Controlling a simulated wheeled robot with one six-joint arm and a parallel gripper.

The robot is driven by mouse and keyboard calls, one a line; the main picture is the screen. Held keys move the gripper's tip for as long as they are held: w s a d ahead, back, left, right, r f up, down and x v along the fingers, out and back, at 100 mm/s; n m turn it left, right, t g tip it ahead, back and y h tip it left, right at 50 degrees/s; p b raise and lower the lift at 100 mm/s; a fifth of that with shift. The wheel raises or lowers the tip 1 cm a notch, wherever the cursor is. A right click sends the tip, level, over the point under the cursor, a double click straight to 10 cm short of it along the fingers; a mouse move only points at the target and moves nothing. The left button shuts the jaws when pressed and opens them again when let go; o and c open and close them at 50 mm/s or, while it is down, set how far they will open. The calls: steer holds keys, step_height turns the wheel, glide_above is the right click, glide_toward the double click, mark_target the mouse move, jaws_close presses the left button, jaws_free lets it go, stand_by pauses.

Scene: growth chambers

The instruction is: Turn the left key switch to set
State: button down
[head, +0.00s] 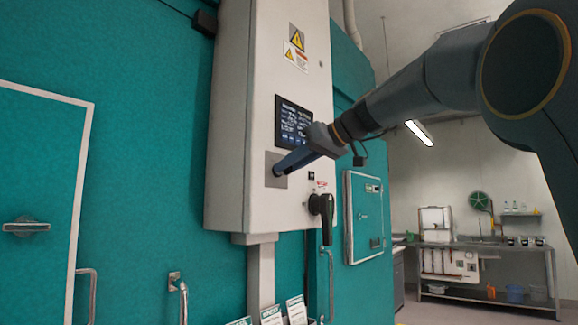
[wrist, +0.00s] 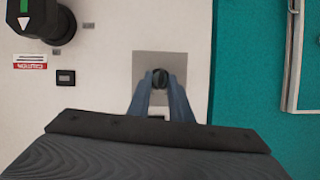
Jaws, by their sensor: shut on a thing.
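The left key switch (wrist: 160,78) is a small dark round knob on a square grey plate (wrist: 142,66). The plate (head: 270,180) also shows in the head view, low on the left of the white control cabinet's front (head: 238,130). My gripper (wrist: 160,86) is shut on the key switch, with one blue finger on each side of it. In the head view my gripper (head: 279,172) reaches in from the right, its fingertips at the plate, and it hides the switch there. The switch's markings cannot be read.
A black rotary handle (head: 321,206) sticks out below and right of the plate; it shows in the wrist view (wrist: 38,18) too. A display screen (head: 293,122) is above my gripper. A teal door with a handle (head: 26,226) is at left. A bench (head: 485,262) stands far right.

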steer(key=m+g, duration=0.1)
steer(key=m+y, duration=0.1)
steer(key=m, duration=0.1)
steer(key=shift+w+d+f+g+y, duration=0.1)
steer(key=shift+f+g+y, duration=0.2)
steer(key=shift+g, duration=0.1)
steer(key=shift+p, duration=0.3)
steer(key=c, duration=1.9)
jaws_free()
steer(key=shift+r, duration=0.1)
steer(key=shift+c, duration=0.2)
steer(key=shift+d+r, duration=0.1)
steer(key=b+v, duration=0.2)
steer(key=v, duration=0.5)
steer(key=shift+d, duration=0.25)
